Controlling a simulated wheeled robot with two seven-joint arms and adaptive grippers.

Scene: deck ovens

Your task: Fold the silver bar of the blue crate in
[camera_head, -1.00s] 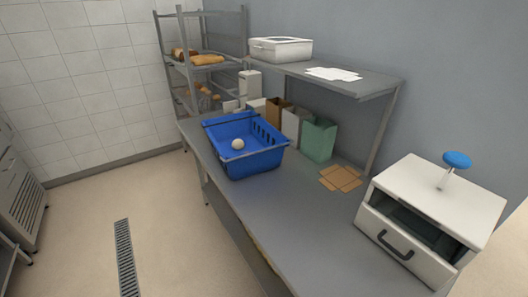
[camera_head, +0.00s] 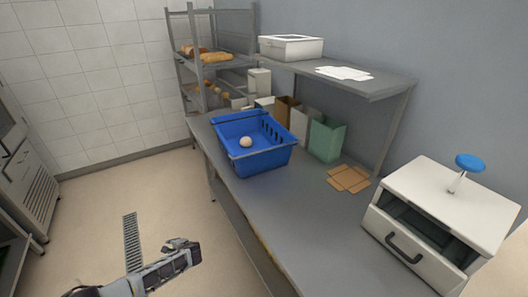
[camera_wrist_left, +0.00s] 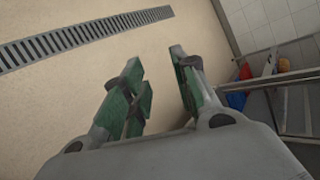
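The blue crate (camera_head: 266,163) stands upright on the grey table, near its far end. A round pale ball or bun (camera_head: 246,142) lies inside it. A thin dark bar (camera_head: 236,119) runs along the crate's far rim; I cannot tell if it is the silver bar or how it is folded. My left gripper (camera_head: 190,248) is low over the floor, left of the table and well apart from the crate. The left wrist view shows its green-padded fingers (camera_wrist_left: 158,62) apart with nothing between them. My right gripper is not in view.
The grey table (camera_head: 265,215) has free room in front of the crate. Paper bags (camera_head: 326,140) stand behind it, under a shelf (camera_head: 375,85) with a white box (camera_head: 291,47). Flat cardboard (camera_head: 349,179) and a white drawer unit (camera_head: 450,210) are to the right.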

